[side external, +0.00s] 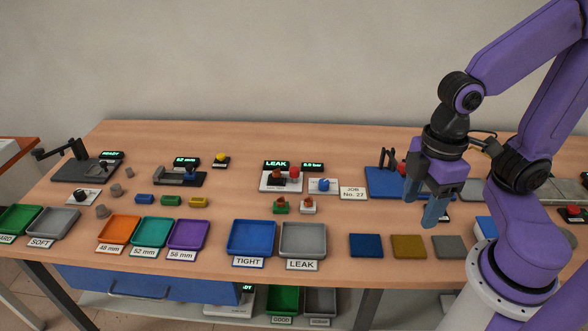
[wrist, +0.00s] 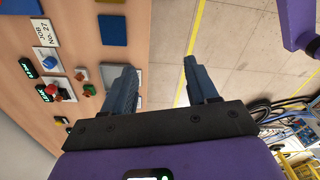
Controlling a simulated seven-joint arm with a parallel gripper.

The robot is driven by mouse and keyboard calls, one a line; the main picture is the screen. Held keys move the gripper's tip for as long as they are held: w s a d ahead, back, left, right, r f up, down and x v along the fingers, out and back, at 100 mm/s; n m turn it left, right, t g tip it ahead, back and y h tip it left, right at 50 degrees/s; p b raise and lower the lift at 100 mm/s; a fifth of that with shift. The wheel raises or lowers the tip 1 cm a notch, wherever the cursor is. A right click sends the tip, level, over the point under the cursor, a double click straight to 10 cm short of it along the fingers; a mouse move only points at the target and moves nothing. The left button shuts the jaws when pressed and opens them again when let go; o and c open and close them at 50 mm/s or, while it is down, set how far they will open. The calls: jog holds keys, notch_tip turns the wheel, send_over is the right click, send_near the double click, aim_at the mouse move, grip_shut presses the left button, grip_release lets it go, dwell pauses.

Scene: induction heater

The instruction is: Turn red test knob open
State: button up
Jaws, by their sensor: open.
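A red round knob (side external: 294,172) sits on the right of a white-based station (side external: 270,187) beside a dark reddish-brown part (side external: 276,175); a green LEAK display (side external: 276,164) stands behind them. In the wrist view the small red knob (wrist: 51,89) shows at the left, its turn position too small to read. My gripper (side external: 422,207) is well to the right of this station, above the table's right part, fingers pointing down. In the wrist view my gripper (wrist: 160,68) has its fingers wide apart with nothing between them.
Two small blocks with red tops, one green (side external: 281,206) and one white (side external: 308,205), stand in front of the station. A blue knob (side external: 323,184) and the JOB card (side external: 353,193) lie to its right. TIGHT (side external: 232,250) and LEAK (side external: 303,254) trays are in front.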

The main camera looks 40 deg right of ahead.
jog(key=w+a+m+y, duration=0.1)
jog(key=w+a, duration=0.2)
jog(key=w, duration=0.7)
jog(key=m+t+y, duration=0.1)
jog(key=m+t, duration=0.3)
send_over(295, 169)
jog(key=s+d, duration=0.4)
jog(key=s, duration=0.2)
notch_tip(295, 169, down, 4)
jog(key=f, duration=0.1)
jog(key=x, duration=1.7)
jog(key=shift+a, duration=0.1)
jog(key=c, duration=1)
